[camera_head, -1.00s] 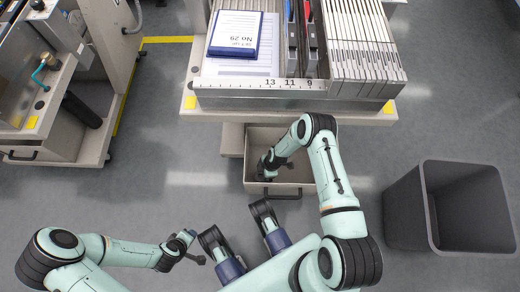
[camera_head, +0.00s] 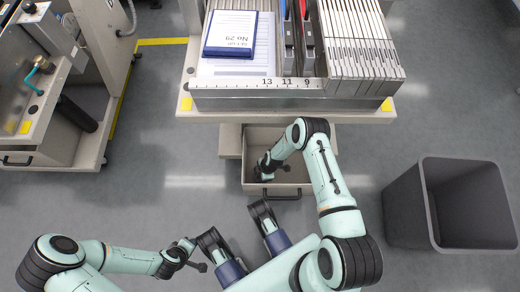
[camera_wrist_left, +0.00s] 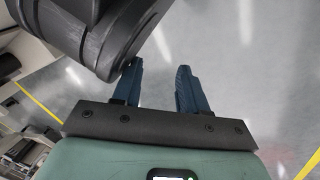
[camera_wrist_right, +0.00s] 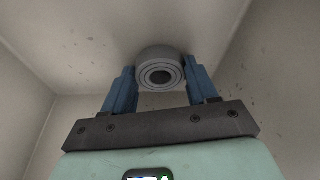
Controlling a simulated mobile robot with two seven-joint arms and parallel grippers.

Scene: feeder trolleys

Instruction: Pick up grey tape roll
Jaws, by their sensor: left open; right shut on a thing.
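The grey tape roll (camera_wrist_right: 160,70) sits between the fingers of my right gripper (camera_wrist_right: 159,80) in the right wrist view, its round open end facing the camera. The fingers are shut on its sides. Whether it touches the drawer's floor I cannot tell. In the head view my right gripper (camera_head: 262,172) is down inside the open beige drawer (camera_head: 283,190), and the roll is hidden there. My left gripper (camera_head: 194,257) is low at the left, away from the drawer. In the left wrist view it is open and empty (camera_wrist_left: 160,68).
A dark grey bin (camera_head: 405,205) stands at the right. Another machine (camera_head: 95,130) is at the left. Floor between it and the drawer is clear.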

